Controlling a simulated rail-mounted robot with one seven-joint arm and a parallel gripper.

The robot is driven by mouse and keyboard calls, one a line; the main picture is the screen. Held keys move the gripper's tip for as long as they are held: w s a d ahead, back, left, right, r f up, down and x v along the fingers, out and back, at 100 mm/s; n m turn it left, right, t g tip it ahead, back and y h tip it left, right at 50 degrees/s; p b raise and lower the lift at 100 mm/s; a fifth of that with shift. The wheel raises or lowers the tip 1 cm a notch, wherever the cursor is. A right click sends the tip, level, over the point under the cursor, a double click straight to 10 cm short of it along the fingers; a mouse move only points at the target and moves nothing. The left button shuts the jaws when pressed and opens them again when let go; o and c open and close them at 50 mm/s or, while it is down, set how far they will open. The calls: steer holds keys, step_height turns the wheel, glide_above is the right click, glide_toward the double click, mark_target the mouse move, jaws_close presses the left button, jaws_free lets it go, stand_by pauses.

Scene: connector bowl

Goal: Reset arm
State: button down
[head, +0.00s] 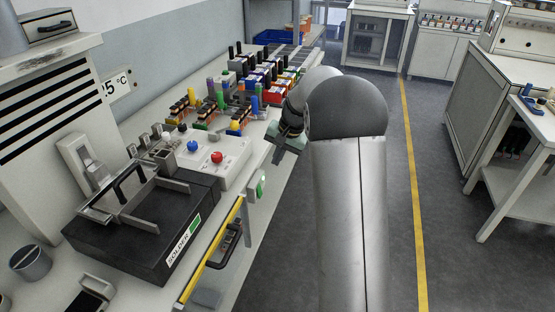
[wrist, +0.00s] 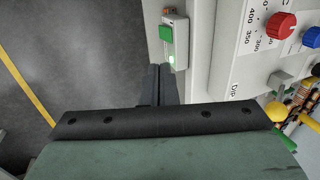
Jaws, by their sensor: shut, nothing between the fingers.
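My gripper (wrist: 161,82) shows in the wrist view, its two dark fingers together with nothing between them. They point toward the bench's front edge, close to a small box with a green button (wrist: 167,34). In the head view my arm reaches from the lower middle up to the bench edge. The wrist end hangs beside the bench's front edge, and the fingertips are hard to make out there.
A solder station (head: 140,236) and a control box with red and blue knobs (head: 222,168) stand on the bench. Beyond are several coloured connectors (head: 264,86) and a blue bin (head: 278,37). The aisle floor (head: 405,240) is clear.

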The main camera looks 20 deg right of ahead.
steer(key=s+a+r+n+g+h+p, duration=0.1)
steer(key=s+a+r+n, duration=0.2)
steer(key=s, duration=0.5)
steer(key=s+a+r+n, duration=0.1)
steer(key=s+a+r, duration=0.3)
steer(key=s, duration=0.5)
steer(key=s+a+f+n+h, duration=0.1)
steer(key=s+n, duration=0.1)
steer(key=s, duration=0.7)
steer(key=s+a+f+n+p, duration=0.1)
steer(key=s+f, duration=0.1)
steer(key=s, duration=0.7)
steer(key=shift+s+a+f+n+g+h, duration=0.3)
steer(key=shift+s+a+n+g+h, duration=0.1)
